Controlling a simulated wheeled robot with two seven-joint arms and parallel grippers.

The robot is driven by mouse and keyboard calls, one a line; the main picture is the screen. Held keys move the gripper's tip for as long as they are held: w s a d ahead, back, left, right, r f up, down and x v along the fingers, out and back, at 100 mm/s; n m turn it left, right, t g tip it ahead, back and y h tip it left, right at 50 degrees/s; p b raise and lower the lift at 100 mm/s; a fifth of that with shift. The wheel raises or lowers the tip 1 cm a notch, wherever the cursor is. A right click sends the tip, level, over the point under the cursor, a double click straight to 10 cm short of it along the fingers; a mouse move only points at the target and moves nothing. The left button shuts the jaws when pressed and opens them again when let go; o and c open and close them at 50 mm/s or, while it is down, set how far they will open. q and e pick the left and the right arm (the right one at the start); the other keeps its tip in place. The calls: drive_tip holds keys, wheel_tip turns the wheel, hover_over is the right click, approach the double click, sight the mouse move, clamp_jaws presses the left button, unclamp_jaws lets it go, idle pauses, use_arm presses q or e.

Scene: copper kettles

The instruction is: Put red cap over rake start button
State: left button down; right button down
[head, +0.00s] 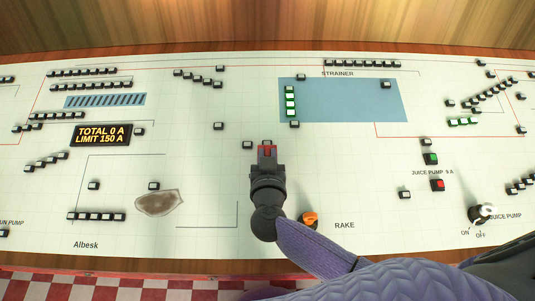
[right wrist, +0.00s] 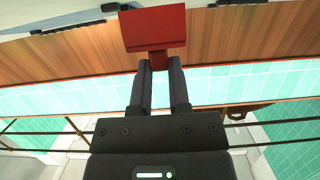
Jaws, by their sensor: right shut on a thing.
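My right gripper (head: 267,160) is above the middle of the white control panel, its arm coming in from the lower right. It is shut on the red cap (head: 267,149), which sticks out past the fingertips. The right wrist view shows the cap (right wrist: 155,27) as a wide red block with a narrower stem between the fingers (right wrist: 160,68). I cannot make out a rake start button; my gripper and arm hide part of this area. My left gripper is not in view.
A green button (head: 431,158) and a red button (head: 437,184) sit at the juice pump label. A rotary switch (head: 482,213) is at the right. Small black-sided indicators dot the panel.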

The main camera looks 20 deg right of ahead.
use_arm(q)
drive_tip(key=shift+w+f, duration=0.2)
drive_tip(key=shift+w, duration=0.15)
use_arm(e)
drive_tip(key=shift+w+f, duration=0.1)
drive_tip(key=shift+f, duration=0.25)
use_arm(q)
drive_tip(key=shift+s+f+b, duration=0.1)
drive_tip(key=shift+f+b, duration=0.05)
drive_tip(key=shift+b, duration=0.15)
use_arm(e)
drive_tip(key=shift+f, duration=0.3)
drive_tip(key=c, duration=0.5)
unclamp_jaws()
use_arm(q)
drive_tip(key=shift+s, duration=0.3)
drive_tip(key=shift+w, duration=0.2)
